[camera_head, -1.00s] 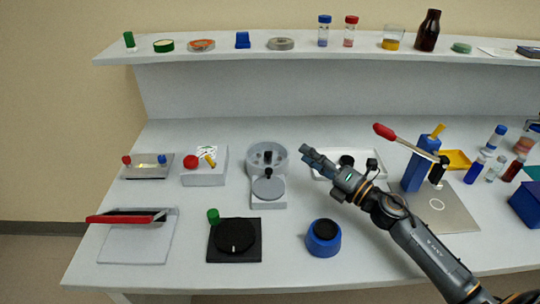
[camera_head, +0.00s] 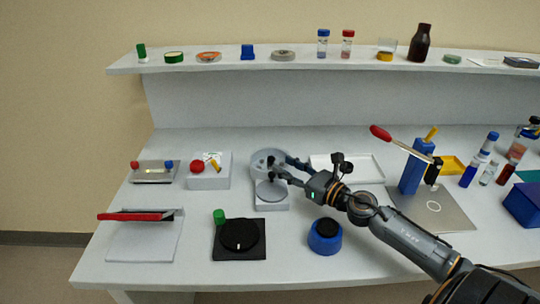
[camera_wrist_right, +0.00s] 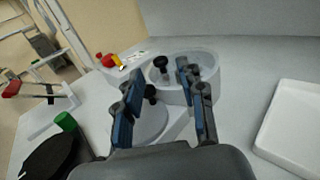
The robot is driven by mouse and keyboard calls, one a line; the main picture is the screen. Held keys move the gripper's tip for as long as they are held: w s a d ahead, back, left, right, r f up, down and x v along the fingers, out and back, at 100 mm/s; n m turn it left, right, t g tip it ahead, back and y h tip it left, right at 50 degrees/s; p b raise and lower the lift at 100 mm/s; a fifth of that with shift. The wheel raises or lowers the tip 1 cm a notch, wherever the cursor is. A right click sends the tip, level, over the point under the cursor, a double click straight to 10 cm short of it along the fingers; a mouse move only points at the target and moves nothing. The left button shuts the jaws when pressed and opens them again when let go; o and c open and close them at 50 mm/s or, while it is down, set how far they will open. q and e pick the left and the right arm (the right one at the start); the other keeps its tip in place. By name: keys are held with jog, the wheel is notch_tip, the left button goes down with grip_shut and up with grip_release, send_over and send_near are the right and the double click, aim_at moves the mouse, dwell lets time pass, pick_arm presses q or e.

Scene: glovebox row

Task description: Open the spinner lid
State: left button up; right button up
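The spinner looks like a light grey unit with a round bowl (camera_head: 257,158) at the back and a round grey disc (camera_head: 268,193) on a block in front. Two black knobs show on it. In the right wrist view one black knob (camera_wrist_right: 161,64) is at the bowl (camera_wrist_right: 174,91) and the other (camera_wrist_right: 150,92) stands at the disc (camera_wrist_right: 147,124). My right gripper (camera_head: 281,167) is open over the spinner. Its fingers (camera_wrist_right: 160,74) are spread either side of the front knob in the wrist view; I cannot tell contact. My left gripper is out of view.
A white tray (camera_head: 362,170) lies right of the spinner, partly behind my right arm. A grey box (camera_head: 210,180) with a red knob stands left. A black turntable (camera_head: 240,236) and blue pot (camera_head: 325,238) stand in front. A shelf (camera_head: 220,66) runs behind.

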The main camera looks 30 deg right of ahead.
aim_at(271, 157)
jog(key=shift+p+x, duration=0.6)
jog(key=shift+x, duration=2.55)
jog(key=shift+c, duration=0.2)
grip_shut()
